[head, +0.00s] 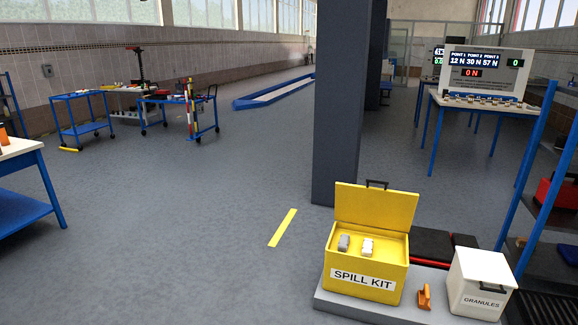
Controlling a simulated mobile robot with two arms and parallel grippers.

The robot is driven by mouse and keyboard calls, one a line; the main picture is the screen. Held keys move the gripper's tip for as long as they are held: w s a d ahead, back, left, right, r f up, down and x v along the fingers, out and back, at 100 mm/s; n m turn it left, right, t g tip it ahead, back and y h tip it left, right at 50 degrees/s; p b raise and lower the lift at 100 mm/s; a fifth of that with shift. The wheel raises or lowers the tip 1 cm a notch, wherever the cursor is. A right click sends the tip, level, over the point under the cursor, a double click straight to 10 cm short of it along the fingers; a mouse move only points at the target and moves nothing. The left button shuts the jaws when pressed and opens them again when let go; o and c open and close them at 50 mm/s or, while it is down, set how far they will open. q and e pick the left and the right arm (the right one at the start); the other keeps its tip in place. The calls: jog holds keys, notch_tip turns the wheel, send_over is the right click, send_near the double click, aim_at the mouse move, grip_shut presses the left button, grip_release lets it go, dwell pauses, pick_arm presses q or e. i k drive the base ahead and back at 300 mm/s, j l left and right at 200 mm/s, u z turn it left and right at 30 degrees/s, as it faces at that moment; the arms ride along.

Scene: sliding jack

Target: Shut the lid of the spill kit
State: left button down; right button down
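The yellow spill kit (366,270) stands on a low grey platform (360,311) at the lower right of the head view. Its front carries a white "SPILL KIT" label. The yellow lid (376,207) stands raised at the back of the box, with a dark handle (377,184) at its top edge. A grey item (344,242) and a white item (367,247) show in the open top of the box. Neither of my grippers is in view.
A white granules bin (481,284) and a small orange object (424,297) stand right of the kit. A dark pillar (345,110) rises behind it. A blue shelf frame (530,170) is at the right. The floor left of the kit is clear.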

aim_at(385, 208)
jog(key=i, duration=0.85)
jog(key=i+j+z, duration=0.15)
jog(key=i, duration=0.65)
jog(key=i+j+z, duration=0.1)
jog(key=i+z, duration=0.3)
jog(key=i+j+z, duration=0.2)
jog(key=i+z, duration=0.25)
jog(key=i+j+z, duration=0.4)
jog(key=k+l, duration=0.1)
